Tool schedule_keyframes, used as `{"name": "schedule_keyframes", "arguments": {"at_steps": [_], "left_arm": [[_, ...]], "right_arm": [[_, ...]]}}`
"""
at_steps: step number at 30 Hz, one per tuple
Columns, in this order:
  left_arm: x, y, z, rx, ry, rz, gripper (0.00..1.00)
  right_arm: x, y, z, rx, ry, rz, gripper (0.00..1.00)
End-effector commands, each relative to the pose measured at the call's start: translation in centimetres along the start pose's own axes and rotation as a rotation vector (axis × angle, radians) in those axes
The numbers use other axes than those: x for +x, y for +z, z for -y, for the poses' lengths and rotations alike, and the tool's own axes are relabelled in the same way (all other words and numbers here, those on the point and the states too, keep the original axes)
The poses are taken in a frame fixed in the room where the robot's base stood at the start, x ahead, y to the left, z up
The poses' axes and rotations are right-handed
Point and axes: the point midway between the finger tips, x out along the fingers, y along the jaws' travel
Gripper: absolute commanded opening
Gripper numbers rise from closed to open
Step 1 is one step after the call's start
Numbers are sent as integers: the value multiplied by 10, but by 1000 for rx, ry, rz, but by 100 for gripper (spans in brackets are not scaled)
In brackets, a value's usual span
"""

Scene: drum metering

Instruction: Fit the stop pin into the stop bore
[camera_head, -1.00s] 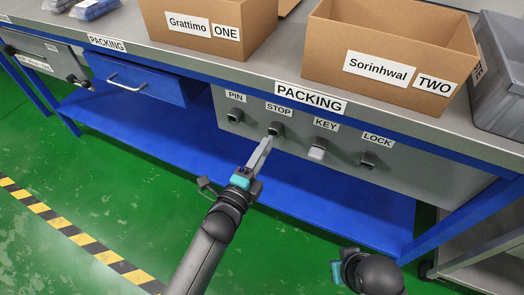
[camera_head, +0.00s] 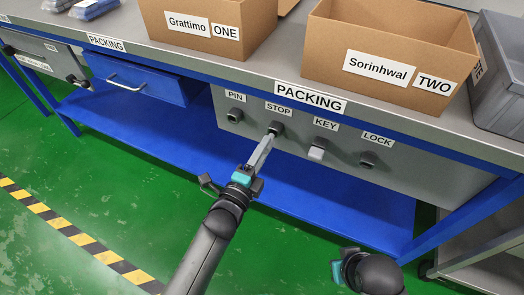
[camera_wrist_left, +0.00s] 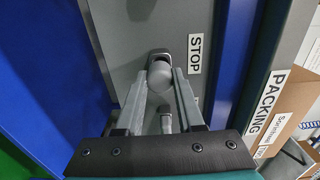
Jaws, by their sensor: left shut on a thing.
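My left gripper (camera_head: 271,137) is at the grey panel, just under the STOP label (camera_head: 278,107). In the left wrist view its two fingers (camera_wrist_left: 160,88) are shut on a grey round-ended stop pin (camera_wrist_left: 160,76). The dark stop bore (camera_wrist_left: 158,55) shows right behind the pin's end; the bore's housing also shows in the head view (camera_head: 277,127). The pin's end is at or against the bore; I cannot tell how deep it sits. My right gripper (camera_head: 337,272) shows only in part at the bottom, away from the panel, its fingers not clear.
The panel also carries fittings under PIN (camera_head: 235,115), KEY (camera_head: 317,152) and LOCK (camera_head: 368,159). Cardboard boxes (camera_head: 395,65) and a grey bin (camera_head: 500,85) stand on the table above. A blue shelf (camera_head: 175,130) runs below, and a drawer (camera_head: 140,82) is to the left.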

Motion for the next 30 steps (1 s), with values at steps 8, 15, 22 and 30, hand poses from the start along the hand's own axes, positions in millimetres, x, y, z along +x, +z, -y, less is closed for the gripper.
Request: {"name": "schedule_keyframes", "arguments": {"at_steps": [8, 15, 22, 30], "left_arm": [[8, 0, 1, 0, -2, 0, 0], [14, 0, 0, 0, -1, 0, 0], [19, 0, 0, 0, -1, 0, 0], [26, 0, 1, 0, -2, 0, 0]], "right_arm": [[2, 1, 1, 1, -1, 0, 0], [4, 2, 1, 1, -2, 0, 0], [6, 2, 1, 1, -2, 0, 0], [8, 3, 1, 2, -2, 0, 0]]}}
